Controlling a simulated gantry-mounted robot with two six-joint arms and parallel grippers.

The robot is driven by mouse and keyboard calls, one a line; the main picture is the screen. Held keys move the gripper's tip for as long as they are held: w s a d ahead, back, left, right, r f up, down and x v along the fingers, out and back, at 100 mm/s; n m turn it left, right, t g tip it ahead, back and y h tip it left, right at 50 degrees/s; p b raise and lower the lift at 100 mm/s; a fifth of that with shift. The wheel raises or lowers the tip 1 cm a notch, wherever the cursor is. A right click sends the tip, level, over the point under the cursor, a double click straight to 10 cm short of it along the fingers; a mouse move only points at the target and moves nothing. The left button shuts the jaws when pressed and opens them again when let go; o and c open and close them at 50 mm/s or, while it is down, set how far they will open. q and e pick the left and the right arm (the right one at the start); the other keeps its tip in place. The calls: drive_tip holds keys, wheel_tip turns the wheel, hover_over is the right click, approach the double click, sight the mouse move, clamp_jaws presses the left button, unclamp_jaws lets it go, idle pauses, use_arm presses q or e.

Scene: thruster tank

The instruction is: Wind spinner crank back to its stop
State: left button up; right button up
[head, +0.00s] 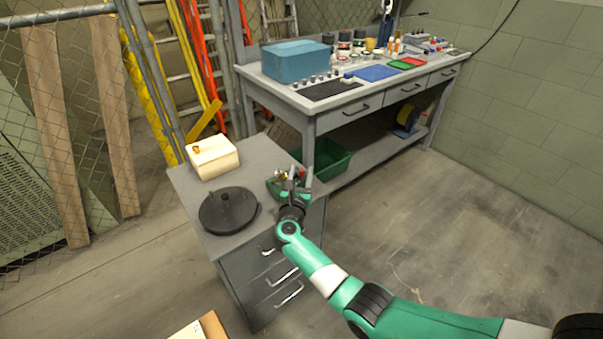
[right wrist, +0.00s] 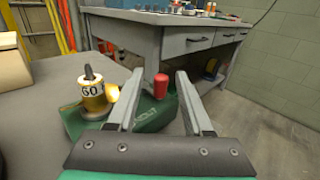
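The spinner looks like the small green device (head: 273,187) on the right edge of the grey cabinet top, partly hidden by my right gripper (head: 297,178). In the right wrist view its green body (right wrist: 150,116) carries a brass-coloured cylinder (right wrist: 93,99) with a dark tip and lettering. A red knob (right wrist: 160,86), seemingly the crank's handle, shows between the two fingers of my right gripper (right wrist: 161,98). The fingers are open, with gaps on both sides of the knob. The crank's arm is not clearly visible. My left gripper is not in view.
A black round disc (head: 229,210) and a cream box (head: 213,157) share the cabinet top (head: 190,187). A workbench (head: 300,97) with a blue case (head: 297,63) stands behind, with a green bin (head: 331,160) below it. Open floor lies to the right.

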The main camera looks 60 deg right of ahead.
drive_tip(key=shift+a+r, duration=0.1)
drive_tip(key=shift+a, duration=0.05)
drive_tip(key=p+v, duration=0.4)
drive_tip(key=v, duration=0.7)
drive_tip(key=shift+p, duration=0.3)
drive_tip(key=shift+a+r, duration=0.1)
drive_tip(key=shift+a, duration=0.05)
